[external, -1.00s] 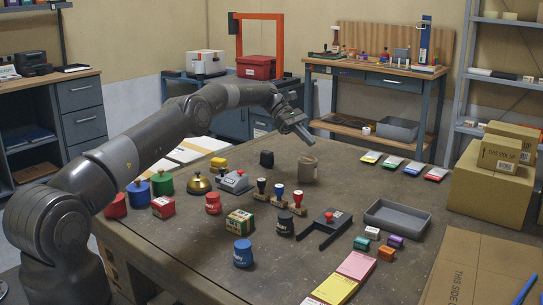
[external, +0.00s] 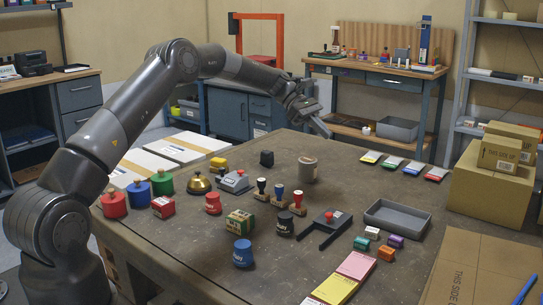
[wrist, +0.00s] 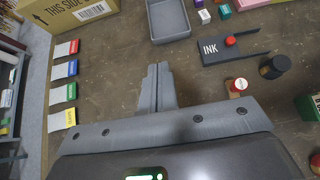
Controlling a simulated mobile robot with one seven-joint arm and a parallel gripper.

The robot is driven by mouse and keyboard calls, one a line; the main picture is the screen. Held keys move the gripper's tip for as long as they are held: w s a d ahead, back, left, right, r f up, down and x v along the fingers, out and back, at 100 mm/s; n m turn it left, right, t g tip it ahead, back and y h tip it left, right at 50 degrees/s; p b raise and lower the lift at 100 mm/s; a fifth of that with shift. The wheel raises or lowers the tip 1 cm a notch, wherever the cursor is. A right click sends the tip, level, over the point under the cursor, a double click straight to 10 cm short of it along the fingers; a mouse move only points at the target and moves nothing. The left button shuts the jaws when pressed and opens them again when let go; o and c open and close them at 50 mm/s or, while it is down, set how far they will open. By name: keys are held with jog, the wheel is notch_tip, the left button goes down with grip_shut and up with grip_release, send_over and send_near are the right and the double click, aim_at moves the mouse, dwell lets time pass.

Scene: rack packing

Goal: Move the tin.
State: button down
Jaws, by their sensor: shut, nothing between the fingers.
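The tin does not show in the wrist view.
A grey tray (external: 397,217) lies empty at the table's right, with cartons (external: 492,185) beyond. Stamps (external: 279,194), a black ink jar (external: 285,223) and an ink pad (external: 325,222) stand nearer. Coloured card packs (external: 393,162) lie at the far edge.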

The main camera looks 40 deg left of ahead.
aim_at(303, 158)
jog(key=w+f+y, duration=0.1)
jog(key=f+y, duration=0.2)
jog(key=f, duration=0.2)
jog(key=w+f+y, duration=0.2)
jog(key=f+y, duration=0.2)
jog(key=f, duration=0.1)
jog(key=w+f+y, duration=0.2)
jog(key=f+y, duration=0.2)
jog(key=f, duration=0.1)
jog(key=shift+w+a+f, duration=0.1)
jog(key=shift+w+f, duration=0.15)
jog(key=shift+f, duration=0.15)
jog(key=a, duration=0.2)
jog(key=shift+w+a+r, duration=0.1)
jog(key=shift+a+r, duration=0.05)
jog(key=shift+a, duration=0.2)
jog(key=shift+a+m, duration=0.3)
jog(key=shift+a, duration=0.25)
jog(key=a, duration=0.6)
jog(key=shift+w+a, duration=0.15)
jog(key=shift+a, duration=0.15)
